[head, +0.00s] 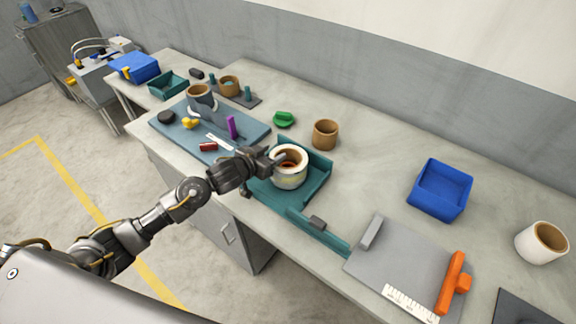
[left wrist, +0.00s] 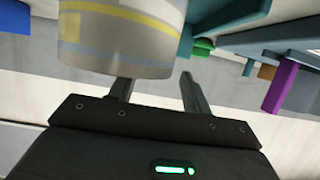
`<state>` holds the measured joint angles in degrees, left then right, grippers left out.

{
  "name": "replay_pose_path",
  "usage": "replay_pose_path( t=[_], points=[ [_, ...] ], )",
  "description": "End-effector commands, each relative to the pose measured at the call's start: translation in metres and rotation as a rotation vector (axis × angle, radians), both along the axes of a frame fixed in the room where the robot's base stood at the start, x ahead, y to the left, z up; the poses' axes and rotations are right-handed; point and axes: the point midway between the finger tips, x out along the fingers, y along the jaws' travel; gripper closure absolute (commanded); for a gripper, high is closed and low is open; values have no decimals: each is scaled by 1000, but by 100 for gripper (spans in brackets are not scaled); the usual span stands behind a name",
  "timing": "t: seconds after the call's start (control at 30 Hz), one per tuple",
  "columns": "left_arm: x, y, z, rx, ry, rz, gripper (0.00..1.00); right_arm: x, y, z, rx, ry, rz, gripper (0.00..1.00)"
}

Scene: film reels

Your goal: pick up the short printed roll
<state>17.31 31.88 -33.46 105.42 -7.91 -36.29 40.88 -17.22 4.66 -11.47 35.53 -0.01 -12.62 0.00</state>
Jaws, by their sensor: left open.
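The short printed roll (head: 290,168) is white with a brown core, a dark opening and a yellowish printed band. It stands upright in a teal tray (head: 322,180) at the middle of the bench. My left gripper (head: 276,158) is at the roll's left side, open. In the left wrist view the roll (left wrist: 120,35) fills the upper left, with yellow and blue bands. There the open fingers (left wrist: 156,82) point towards it, the left one close to its edge. I cannot tell whether they touch. My right gripper is not in view.
Brown rolls (head: 325,134) and a green item (head: 284,119) stand behind. A blue mat (head: 252,135) with small tools lies left. A blue bin (head: 440,190), a grey board (head: 400,260) with an orange tool (head: 453,283) and a white roll (head: 541,243) are right.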

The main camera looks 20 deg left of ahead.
Motion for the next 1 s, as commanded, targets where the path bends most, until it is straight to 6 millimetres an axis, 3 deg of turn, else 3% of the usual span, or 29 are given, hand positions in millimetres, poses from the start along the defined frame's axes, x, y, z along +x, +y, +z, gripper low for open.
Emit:
replay_pose_path(
  t=[0.1,0.47,1.0],
  points=[
    [0,0,0,0,0,0,52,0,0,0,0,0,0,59],
    [-1,0,0,0,1,0,99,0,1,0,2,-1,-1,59],
    [0,0,7,-2,0,-1,100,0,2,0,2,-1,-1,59]
  ],
)
